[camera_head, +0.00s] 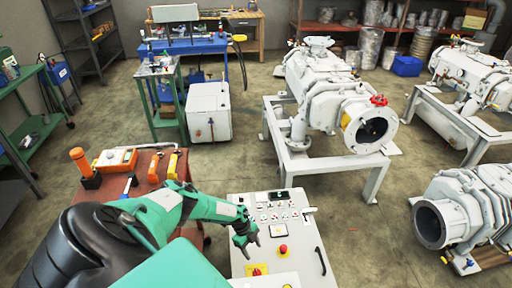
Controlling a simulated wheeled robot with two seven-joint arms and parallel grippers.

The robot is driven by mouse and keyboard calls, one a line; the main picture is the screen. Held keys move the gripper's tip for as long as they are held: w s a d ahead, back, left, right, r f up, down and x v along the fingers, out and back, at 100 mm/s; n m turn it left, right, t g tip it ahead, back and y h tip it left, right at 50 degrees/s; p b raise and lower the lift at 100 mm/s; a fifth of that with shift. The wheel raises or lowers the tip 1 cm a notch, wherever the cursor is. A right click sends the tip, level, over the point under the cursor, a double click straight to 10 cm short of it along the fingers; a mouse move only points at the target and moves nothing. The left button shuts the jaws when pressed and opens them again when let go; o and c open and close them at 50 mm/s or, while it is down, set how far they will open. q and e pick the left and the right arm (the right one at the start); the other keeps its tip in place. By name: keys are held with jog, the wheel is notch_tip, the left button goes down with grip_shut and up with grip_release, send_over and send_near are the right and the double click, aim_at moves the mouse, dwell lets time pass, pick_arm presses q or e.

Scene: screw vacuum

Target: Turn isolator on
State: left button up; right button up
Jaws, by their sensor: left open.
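A white control panel (308,262) stands low in front of me. My green left arm reaches in from the left. My left gripper (246,247) hangs over the left part of the panel, just above and behind the isolator in the picture. It is open and seems empty. I cannot tell its height above the panel. My right gripper is out of view.
A red mushroom button (283,250) is close right of my left gripper. A black handle (320,260) runs along the right edge. A brown table with an orange toolbox (116,159) stands at left.

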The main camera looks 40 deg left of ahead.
pick_arm(q)
jog(key=shift+w+a+r, duration=0.1)
jog(key=shift+a+r, duration=0.15)
jog(key=shift+r, duration=0.4)
jog(key=shift+p, duration=0.35)
jog(key=p+v, duration=0.1)
jog(key=v, duration=1.2)
jog(key=shift+r, duration=0.35)
